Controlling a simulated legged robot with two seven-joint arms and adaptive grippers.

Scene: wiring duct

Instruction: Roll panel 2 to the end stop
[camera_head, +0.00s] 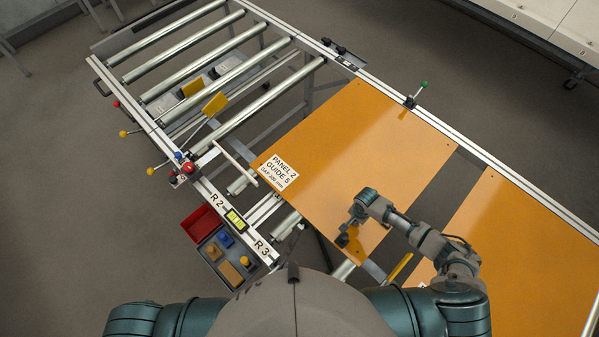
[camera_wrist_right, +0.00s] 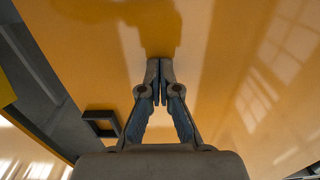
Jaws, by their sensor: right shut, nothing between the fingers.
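Panel 2 (camera_head: 345,165) is a flat orange board on the roller table, with a white label (camera_head: 277,171) reading "PANEL 2 GUIDE 5" at its left corner. My right gripper (camera_head: 345,238) is at the panel's near edge in the head view. In the right wrist view its fingers (camera_wrist_right: 160,75) are shut and empty in front of the orange surface (camera_wrist_right: 230,60); whether they touch it I cannot tell. A dark square frame (camera_wrist_right: 101,123) shows beside the fingers near the panel's edge. My left gripper is not in view. Which part is the end stop I cannot tell.
Bare rollers (camera_head: 190,65) lie to the left of the panel. A pale bar (camera_head: 235,163) stands by its left corner. A green-knobbed lever (camera_head: 415,97) is on the far rail. A second orange panel (camera_head: 520,255) lies right, across a gap. A parts tray (camera_head: 230,258) is nearby.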

